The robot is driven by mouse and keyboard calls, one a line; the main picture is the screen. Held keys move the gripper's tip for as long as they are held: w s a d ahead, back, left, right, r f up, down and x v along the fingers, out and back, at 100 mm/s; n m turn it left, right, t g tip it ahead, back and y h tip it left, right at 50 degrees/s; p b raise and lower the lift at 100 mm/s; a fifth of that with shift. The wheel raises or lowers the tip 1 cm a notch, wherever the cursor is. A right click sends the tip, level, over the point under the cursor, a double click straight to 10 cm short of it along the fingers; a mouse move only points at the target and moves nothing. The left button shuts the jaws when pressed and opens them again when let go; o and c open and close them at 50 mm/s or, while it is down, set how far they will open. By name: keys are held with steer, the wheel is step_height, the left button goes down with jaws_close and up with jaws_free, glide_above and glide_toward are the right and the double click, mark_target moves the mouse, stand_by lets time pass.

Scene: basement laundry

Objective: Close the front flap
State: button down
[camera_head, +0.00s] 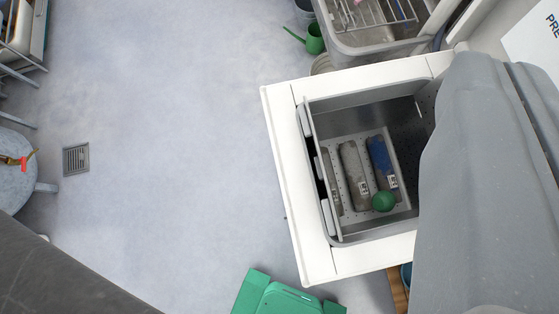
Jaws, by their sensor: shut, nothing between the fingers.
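A white cabinet (300,215) is seen from above, with a square opening in its top and a grey tub inside. Along the opening's left side stands a thin grey panel (319,165) with pale blocks on it; this may be the front flap, but I cannot tell surely, nor how far it is open. In the tub lie a grey roll (354,170), a blue-and-grey roll (379,158) and a green ball (384,201). A large grey curved form (480,170) covers the cabinet's right side. My gripper's fingers do not show.
A wire rack in a grey basin (385,45) stands beyond the cabinet, with a green watering can (314,38) nearby. A green object (285,297) is at the bottom. A round grey stool (15,175) is at left. The floor (180,130) between is open, with a drain (76,159).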

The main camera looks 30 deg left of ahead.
steer(key=w+a+f+n+g+h+p, duration=0.1)
steer(key=a+f, duration=0.4)
steer(key=f, duration=0.5)
steer(key=a+f+n+g+p, duration=0.15)
steer(key=a+f, duration=0.35)
steer(key=f, duration=0.5)
steer(key=w+a+f+n+g+h+p, duration=0.15)
steer(key=a+f, duration=0.35)
steer(key=f, duration=0.5)
steer(key=shift+y, duration=0.25)
steer(key=x, duration=0.3)
steer(key=d+b+x, duration=0.1)
steer(key=x, duration=0.3)
steer(key=d+x, duration=0.1)
steer(key=x, duration=0.3)
steer(key=shift+r+b, duration=0.3)
steer(key=shift+b, duration=0.05)
steer(key=shift+w+d+r, duration=0.15)
steer(key=shift+w+d, duration=0.2)
steer(key=shift+d, duration=0.2)
steer(key=shift+d, duration=0.2)
steer(key=shift+a+g, duration=0.15)
steer(key=shift+g, duration=0.15)
steer(key=shift+w+r+p, duration=0.1)
steer(key=shift+r+p, duration=0.05)
steer(key=shift+p, duration=0.2)
